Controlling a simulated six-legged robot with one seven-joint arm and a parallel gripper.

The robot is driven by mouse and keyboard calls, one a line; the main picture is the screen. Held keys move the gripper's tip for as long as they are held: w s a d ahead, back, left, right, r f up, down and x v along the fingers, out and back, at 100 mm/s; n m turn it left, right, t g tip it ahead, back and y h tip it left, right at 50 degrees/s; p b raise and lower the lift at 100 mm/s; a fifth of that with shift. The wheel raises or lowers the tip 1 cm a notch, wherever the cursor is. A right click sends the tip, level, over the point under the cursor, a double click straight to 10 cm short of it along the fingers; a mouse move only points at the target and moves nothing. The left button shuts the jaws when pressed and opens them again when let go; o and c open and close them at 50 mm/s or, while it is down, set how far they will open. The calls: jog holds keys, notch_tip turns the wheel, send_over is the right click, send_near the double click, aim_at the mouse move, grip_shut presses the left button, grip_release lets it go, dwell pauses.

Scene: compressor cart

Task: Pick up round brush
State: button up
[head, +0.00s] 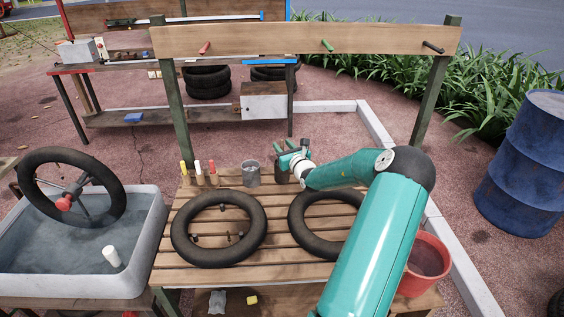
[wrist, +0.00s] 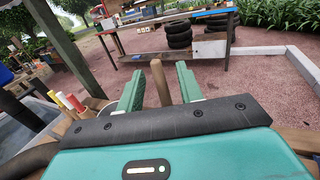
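In the wrist view, an upright brown wooden handle (wrist: 160,84) stands between the two green fingers of my gripper (wrist: 160,90). It may be the round brush's handle; no bristles show and its lower end is hidden behind my gripper body. The fingers are apart, with a gap on each side of the handle. In the head view, my gripper (head: 284,157) is at the back edge of the slatted bench (head: 270,240), just right of a grey metal cup (head: 251,174). The brush cannot be made out clearly there.
Yellow, white and red markers (head: 198,172) stand left of the cup. Two tyres (head: 187,246) (head: 296,222) lie on the bench. A water tub (head: 148,240) with a wheel is at left, a red bucket (head: 427,262) at right. A pegged board (head: 290,38) spans above.

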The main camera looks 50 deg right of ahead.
jog(key=shift+w+d, duration=0.3)
jog(key=shift+w, duration=0.3)
grip_shut()
jog(key=shift+r, duration=0.1)
